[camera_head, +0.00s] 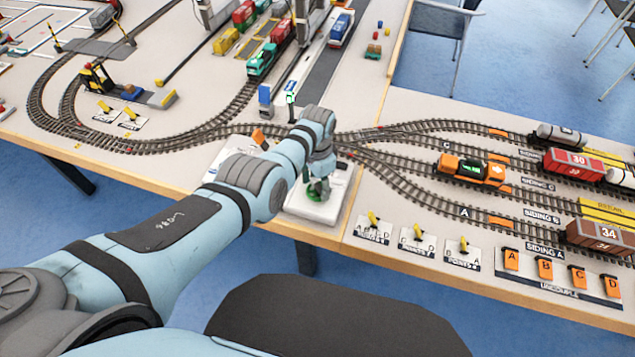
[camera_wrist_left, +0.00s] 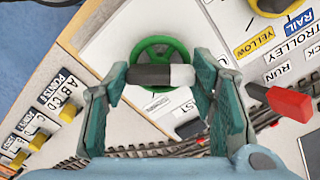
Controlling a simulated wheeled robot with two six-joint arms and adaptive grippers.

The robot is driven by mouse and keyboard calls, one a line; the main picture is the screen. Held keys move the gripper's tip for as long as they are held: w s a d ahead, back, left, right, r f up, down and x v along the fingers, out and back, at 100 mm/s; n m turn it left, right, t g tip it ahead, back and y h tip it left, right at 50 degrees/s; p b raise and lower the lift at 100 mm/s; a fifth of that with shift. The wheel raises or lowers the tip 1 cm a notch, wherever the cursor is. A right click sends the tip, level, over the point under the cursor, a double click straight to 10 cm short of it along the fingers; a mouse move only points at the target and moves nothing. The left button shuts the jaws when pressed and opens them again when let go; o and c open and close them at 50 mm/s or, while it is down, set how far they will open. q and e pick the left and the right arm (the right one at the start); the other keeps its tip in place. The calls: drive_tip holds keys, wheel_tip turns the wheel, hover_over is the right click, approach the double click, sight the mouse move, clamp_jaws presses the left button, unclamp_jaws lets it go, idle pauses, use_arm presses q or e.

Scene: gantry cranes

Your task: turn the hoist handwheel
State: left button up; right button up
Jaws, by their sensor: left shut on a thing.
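The hoist handwheel (camera_wrist_left: 160,48) is a green spoked ring on a white panel in the left wrist view. A dark grey bar with a pale end (camera_wrist_left: 160,75) lies across its middle, between my fingers. In the head view only a little green of the handwheel (camera_head: 316,197) shows below my left gripper (camera_head: 319,182), on a white base. My wrist hides most of it. My right gripper is not in view.
A red lever (camera_wrist_left: 288,103) stands right of my fingers in the wrist view, by labels reading TROLLEY and RUN. Model tracks (camera_head: 400,184) with an orange locomotive (camera_head: 472,170) lie to the right. Yellow point levers (camera_head: 418,234) stand near the table's front edge.

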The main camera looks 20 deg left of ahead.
sight(317, 185)
use_arm(q)
drive_tip(key=o, duration=1.1)
drive_tip(key=shift+o, duration=0.2)
wheel_tip(317, 185, up, 12)
